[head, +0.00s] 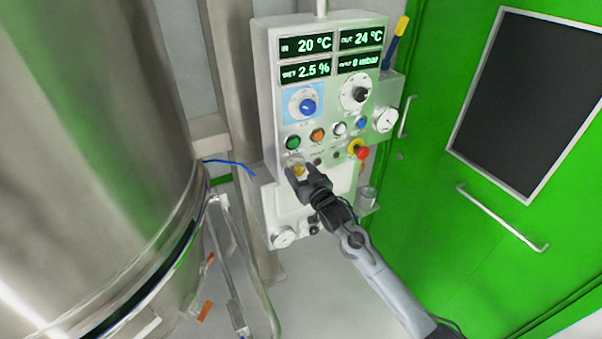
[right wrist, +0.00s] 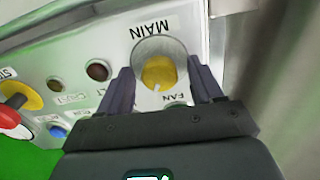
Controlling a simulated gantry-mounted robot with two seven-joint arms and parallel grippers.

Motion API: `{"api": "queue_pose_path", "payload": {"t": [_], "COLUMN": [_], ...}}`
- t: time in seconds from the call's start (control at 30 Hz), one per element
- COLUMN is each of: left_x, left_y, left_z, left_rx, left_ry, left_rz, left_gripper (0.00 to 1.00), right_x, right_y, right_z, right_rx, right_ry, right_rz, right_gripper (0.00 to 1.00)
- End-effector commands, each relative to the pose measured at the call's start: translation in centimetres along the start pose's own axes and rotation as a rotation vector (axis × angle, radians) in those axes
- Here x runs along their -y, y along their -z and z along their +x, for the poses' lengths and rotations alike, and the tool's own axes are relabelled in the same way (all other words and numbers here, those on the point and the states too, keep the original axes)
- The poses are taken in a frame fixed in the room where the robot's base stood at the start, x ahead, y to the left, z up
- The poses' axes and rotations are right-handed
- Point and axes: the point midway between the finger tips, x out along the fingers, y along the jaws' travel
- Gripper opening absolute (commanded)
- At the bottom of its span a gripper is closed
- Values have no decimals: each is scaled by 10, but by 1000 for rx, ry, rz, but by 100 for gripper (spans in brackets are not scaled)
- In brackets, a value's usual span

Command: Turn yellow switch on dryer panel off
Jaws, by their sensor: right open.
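The dryer panel (head: 262,100) is a white control box on a metal post in the middle of the head view. The yellow switch (right wrist: 159,73) is a round knob on a grey disc, with MAIN and FAN lettering beside it in the right wrist view. In the head view the yellow switch (head: 298,169) is partly hidden by my gripper. My right gripper (head: 306,174) is open at the panel's lower left. In the right wrist view the fingers of my right gripper (right wrist: 160,88) stand on either side of the knob; I cannot tell whether they touch it.
Coloured buttons, a blue knob (head: 307,106), a black knob (head: 361,94) and a red emergency stop (head: 362,153) on yellow sit close by on the panel. A large steel vessel (head: 95,150) stands left. A green door (head: 520,210) is on the right.

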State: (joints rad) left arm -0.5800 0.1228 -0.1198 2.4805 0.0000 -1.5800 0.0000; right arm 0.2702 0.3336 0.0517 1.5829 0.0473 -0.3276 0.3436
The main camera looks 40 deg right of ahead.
Motion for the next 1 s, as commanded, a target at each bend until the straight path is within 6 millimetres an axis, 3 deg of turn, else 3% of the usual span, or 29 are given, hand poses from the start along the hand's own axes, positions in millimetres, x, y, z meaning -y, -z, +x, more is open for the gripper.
{"api": "queue_pose_path", "payload": {"t": [0.13, 0.5, 1.0], "left_x": [-2, -2, 1], "left_y": [0, 0, 4], "left_z": [0, 0, -12], "left_rx": [-1, -1, 2], "left_ry": [-5, -6, 3], "left_rz": [-6, -8, 4], "left_gripper": [43, 43, 43], "right_x": [0, 0, 0], "right_y": [0, 0, 3], "right_z": [0, 0, 0], "right_rx": [0, 0, 0], "right_ry": [0, 0, 1], "right_rz": [0, 0, -151], "right_gripper": [62, 9, 9]}}
